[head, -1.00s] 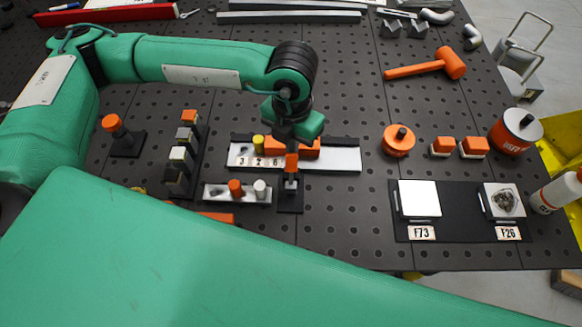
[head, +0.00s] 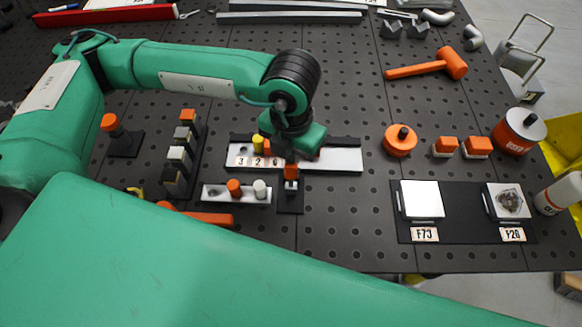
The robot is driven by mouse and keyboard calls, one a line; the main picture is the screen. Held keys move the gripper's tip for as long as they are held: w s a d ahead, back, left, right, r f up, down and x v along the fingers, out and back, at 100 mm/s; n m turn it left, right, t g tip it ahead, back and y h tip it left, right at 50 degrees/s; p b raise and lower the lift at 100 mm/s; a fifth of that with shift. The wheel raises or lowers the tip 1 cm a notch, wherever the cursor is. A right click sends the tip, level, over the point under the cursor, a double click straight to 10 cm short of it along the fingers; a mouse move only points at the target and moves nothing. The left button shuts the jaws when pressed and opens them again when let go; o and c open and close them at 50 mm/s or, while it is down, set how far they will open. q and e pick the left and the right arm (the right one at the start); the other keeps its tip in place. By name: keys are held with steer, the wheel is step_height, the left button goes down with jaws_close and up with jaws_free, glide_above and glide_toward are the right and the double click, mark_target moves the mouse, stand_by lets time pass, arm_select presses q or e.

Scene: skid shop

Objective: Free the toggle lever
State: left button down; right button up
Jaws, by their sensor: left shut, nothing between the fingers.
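The toggle lever (head: 291,171) has an orange tip and stands on a small dark base plate (head: 290,207) at the middle of the table. My left gripper (head: 292,156) is shut and empty, pointing down just behind and above the orange tip. I cannot tell whether its fingers touch the lever. The gripper hides part of the lever's surroundings and much of an orange block on the pale rail (head: 340,160) behind. My right gripper is out of view.
A pale block (head: 214,193) with an orange and a white peg stands close to the lever's left. An orange-handled tool (head: 208,218) lies in front. A row of blocks on a dark strip (head: 188,153) is farther left. An orange mallet (head: 430,66) lies back right. Bare table lies right of the lever.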

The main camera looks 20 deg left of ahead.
arm_select(q)
steer(key=shift+s+f, duration=0.15)
steer(key=shift+f, duration=0.1)
steer(key=shift+s+d+f+b, duration=0.1)
steer(key=shift+s+d+b, duration=0.05)
steer(key=shift+s+b, duration=0.3)
steer(key=shift+s+d+f+b, duration=0.1)
steer(key=shift+s+b, duration=0.1)
steer(key=shift+s, duration=0.35)
steer(key=shift+s+d+r, duration=0.1)
steer(key=shift+s+r, duration=0.05)
steer(key=shift+s, duration=0.05)
steer(key=shift+s+r, duration=0.15)
steer(key=shift+s, duration=0.1)
steer(key=shift+s+d+b, duration=0.2)
steer(key=shift+s+b, duration=0.2)
